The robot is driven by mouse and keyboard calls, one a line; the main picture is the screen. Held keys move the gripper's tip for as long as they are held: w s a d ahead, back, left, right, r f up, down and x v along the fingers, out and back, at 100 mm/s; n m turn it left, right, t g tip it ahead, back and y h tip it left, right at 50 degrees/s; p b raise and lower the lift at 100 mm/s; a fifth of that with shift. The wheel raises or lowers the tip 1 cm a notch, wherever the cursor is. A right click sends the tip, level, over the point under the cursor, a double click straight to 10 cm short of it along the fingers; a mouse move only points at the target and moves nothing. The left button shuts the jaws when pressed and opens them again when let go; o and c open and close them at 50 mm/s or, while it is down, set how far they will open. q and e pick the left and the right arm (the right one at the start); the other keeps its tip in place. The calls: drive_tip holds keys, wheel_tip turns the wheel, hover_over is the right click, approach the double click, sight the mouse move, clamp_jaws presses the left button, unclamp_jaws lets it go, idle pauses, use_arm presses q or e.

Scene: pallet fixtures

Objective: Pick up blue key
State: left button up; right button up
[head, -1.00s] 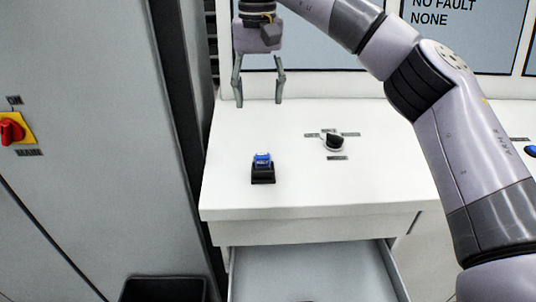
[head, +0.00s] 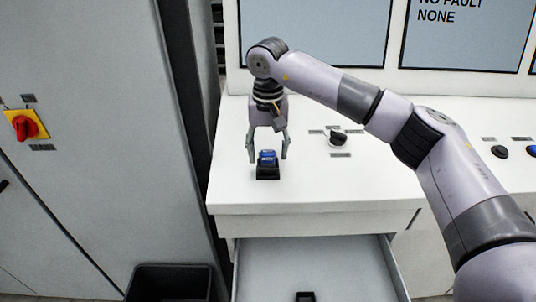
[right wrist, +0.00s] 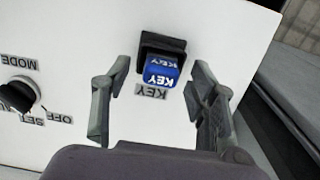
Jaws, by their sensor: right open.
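The blue key (head: 267,157) stands in a black holder (head: 268,173) on the white console top, near its front left. In the right wrist view the blue key (right wrist: 161,70) bears the word KEY and lies between the two fingers, touching neither as far as I can see. My right gripper (head: 268,157) is open and points down over the key, one finger to each side. The right wrist view shows its fingers (right wrist: 157,112) spread wide and empty. My left gripper is not in view.
A black selector knob (head: 337,138) sits on the console right of the key. A black bin (head: 170,284) and a grey cabinet (head: 90,150) with a red switch (head: 25,126) are left.

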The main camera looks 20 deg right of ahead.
drive_tip(key=shift+f, duration=0.5)
drive_tip(key=c, duration=1.2)
